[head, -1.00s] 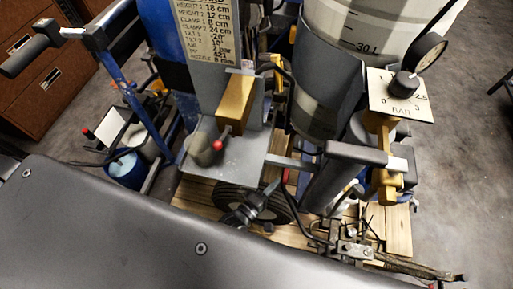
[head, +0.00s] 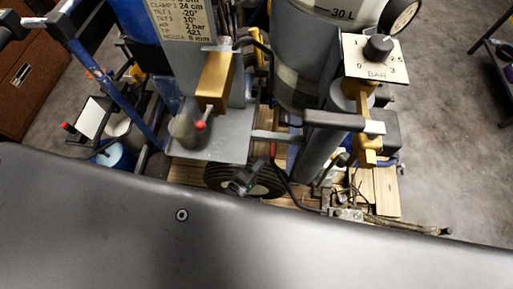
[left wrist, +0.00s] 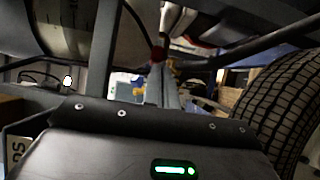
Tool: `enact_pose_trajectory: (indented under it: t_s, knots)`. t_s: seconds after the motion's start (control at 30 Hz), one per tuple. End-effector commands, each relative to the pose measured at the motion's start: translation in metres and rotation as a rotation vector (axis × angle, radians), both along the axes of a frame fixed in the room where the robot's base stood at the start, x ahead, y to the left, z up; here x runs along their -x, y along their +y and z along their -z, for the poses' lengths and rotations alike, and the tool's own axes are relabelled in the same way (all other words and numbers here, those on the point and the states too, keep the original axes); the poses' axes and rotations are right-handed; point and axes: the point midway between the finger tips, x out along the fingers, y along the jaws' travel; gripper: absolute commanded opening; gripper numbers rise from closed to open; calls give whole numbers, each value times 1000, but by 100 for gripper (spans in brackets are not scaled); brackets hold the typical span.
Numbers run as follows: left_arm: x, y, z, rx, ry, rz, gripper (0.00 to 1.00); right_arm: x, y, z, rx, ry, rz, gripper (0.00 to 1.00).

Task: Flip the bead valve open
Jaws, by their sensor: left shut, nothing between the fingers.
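In the head view a brass block (head: 214,80) hangs on a grey metal column. A thin lever with a red ball tip (head: 201,125) points down from it, beside a grey cup (head: 185,133). No label marks it as the bead valve. A red ball (left wrist: 158,54) also shows in the left wrist view. My left gripper (head: 243,182) seems to be the dark, small shape before the wheel, below and to the right of the red ball and apart from it. It is shut and empty; its fingers are hard to make out. My right gripper is not in view.
A black-gripped bar (head: 335,120) sticks out by a brass fitting (head: 368,150) under the BAR dial plate (head: 375,58). A treaded tyre (left wrist: 275,105) is close on the right in the left wrist view. Open floor (head: 455,150) lies at right.

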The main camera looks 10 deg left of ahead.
Motion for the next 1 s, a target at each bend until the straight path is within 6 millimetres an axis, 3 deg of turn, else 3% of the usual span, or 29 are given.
enact_pose_trajectory:
  t_s: [0.13, 0.3, 0.53, 0.73, 1.0]
  knots:
    - [3, 33, -1, -5, -1, -10, 0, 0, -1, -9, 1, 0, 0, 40]
    - [40, 15, 4, 1, -2, -15, 0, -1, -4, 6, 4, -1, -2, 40]
    - [75, -2, 2, -3, -5, -16, 0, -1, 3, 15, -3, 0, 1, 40]
    - [89, -9, 0, -4, -9, -16, 0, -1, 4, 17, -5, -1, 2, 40]
    - [91, -10, -1, -5, -9, -15, 0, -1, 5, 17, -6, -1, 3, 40]
